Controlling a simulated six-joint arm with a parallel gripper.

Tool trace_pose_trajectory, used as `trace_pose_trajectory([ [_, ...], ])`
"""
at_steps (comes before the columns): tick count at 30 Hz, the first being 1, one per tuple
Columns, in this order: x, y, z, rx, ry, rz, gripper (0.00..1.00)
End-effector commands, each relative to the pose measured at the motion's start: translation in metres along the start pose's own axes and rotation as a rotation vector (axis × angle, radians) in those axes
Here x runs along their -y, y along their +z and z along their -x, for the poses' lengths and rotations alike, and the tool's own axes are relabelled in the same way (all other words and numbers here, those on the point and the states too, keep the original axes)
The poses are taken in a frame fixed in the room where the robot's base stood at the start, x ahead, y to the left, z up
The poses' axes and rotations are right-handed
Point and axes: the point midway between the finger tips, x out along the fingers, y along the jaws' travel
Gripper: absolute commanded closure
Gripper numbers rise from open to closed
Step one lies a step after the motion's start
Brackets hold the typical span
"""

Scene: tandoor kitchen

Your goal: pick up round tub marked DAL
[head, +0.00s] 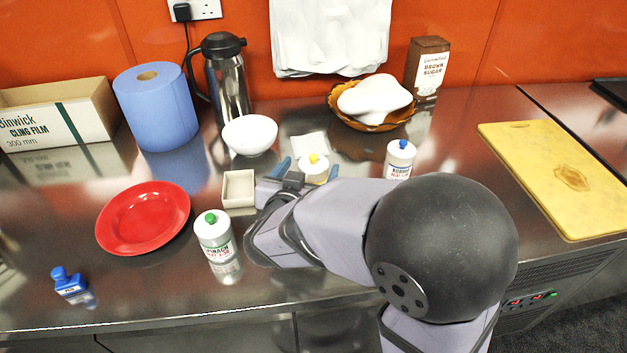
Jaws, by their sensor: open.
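No label reading DAL is legible in the head view. A white round container with a yellow cap (314,163) stands on the steel counter, its front partly hidden by my gripper; I cannot read its label. My gripper (307,170) is open, with one blue fingertip to the left of this container and one to its right. I cannot tell whether either fingertip touches it.
A small beige square dish (239,188) sits close left of my gripper. A green-capped bottle (215,236) stands in front, a blue-capped bottle (399,160) to the right. A white bowl (249,134) is behind, a red plate (143,218) left.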

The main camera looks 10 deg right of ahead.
Motion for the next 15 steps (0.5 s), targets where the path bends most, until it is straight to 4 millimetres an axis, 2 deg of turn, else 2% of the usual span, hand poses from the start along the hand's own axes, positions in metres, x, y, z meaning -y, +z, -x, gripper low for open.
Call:
trace_pose_trajectory([
  [7, 0.000, 0.000, -0.009, 0.000, 0.002, 0.000, 0.26],
  [15, 0.001, 0.001, -0.042, 0.001, 0.003, 0.000, 0.26],
])
